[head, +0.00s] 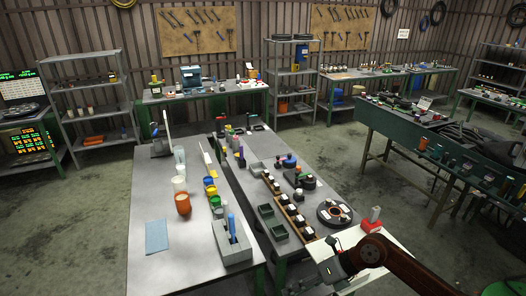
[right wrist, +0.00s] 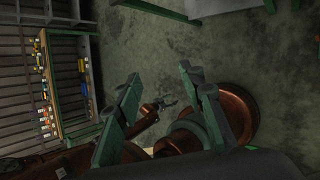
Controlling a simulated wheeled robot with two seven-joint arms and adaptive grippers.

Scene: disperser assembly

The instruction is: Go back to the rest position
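My right gripper (head: 328,262) is at the lower right in the head view, over the white surface at the table's near right corner. In the right wrist view my right gripper (right wrist: 158,80) has its two green-grey fingers wide apart, with nothing between them. Floor and copper-coloured parts of my own body show behind the fingers. A small claw that looks like my left gripper (right wrist: 163,103) shows there, too small to tell if it is open. My left arm is not in the head view.
The near table (head: 150,200) holds cups, a blue cloth (head: 156,237) and a grey holder (head: 232,247). To its right stand green bins (head: 272,222), a round dark part (head: 334,213) and a red-topped object (head: 372,218). A green workbench (head: 400,130) stands further right. Floor between is clear.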

